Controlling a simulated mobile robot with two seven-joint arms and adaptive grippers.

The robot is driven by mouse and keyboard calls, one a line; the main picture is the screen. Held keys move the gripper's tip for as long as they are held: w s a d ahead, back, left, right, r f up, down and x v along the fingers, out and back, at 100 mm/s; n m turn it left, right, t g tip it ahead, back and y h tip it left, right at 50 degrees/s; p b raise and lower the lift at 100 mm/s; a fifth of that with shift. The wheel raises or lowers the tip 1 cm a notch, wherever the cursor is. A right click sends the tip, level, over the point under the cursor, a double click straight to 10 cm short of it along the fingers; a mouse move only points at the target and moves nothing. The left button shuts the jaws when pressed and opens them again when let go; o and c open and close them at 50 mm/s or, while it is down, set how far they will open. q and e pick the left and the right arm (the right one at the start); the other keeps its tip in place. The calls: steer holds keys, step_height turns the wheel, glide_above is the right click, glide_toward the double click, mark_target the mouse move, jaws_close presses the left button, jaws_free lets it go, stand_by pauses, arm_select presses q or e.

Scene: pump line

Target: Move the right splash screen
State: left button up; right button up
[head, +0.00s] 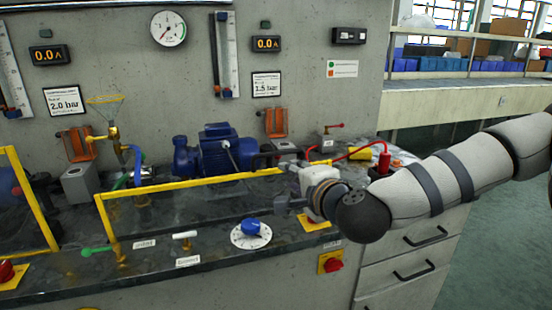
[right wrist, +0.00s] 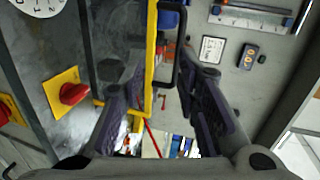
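The right splash screen (head: 190,187) is a clear panel in a yellow frame, standing upright at the front of the right-hand bench section. Its yellow edge also shows in the right wrist view (right wrist: 151,60). A black handle (right wrist: 178,55) sits on that edge. My right gripper (head: 288,198) is at the screen's right end. In the right wrist view my right gripper (right wrist: 160,90) is open, with its fingers apart on either side of the yellow edge and handle. Contact cannot be made out. My left gripper is not in view.
A blue pump (head: 218,152) stands behind the screen. A white dial with a blue knob (head: 251,232) and a red knob (head: 332,264) are in front. Another yellow-framed screen (head: 35,205) stands at left. A red cable (head: 355,152) lies behind my right arm.

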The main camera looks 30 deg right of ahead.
mark_target(280, 154)
steer(key=shift+m+h, duration=0.4)
steer(key=shift+m, duration=0.3)
steer(key=b+x, duration=0.1)
steer(key=x, duration=0.3)
steer(key=r+x, duration=0.1)
steer(key=x, duration=0.3)
steer(key=d+r+b+x, duration=0.1)
steer(key=x, duration=0.3)
steer(key=shift+w+r+b, duration=0.1)
steer(key=shift+r+b, duration=0.05)
steer(key=shift+b, duration=0.2)
steer(key=shift+w+r, duration=0.1)
steer(key=shift+w, duration=0.15)
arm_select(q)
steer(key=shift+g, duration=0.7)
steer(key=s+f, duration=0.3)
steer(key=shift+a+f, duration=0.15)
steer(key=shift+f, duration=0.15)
arm_select(e)
steer(key=shift+r, duration=0.1)
steer(key=shift+c, duration=0.3)
jaws_close()
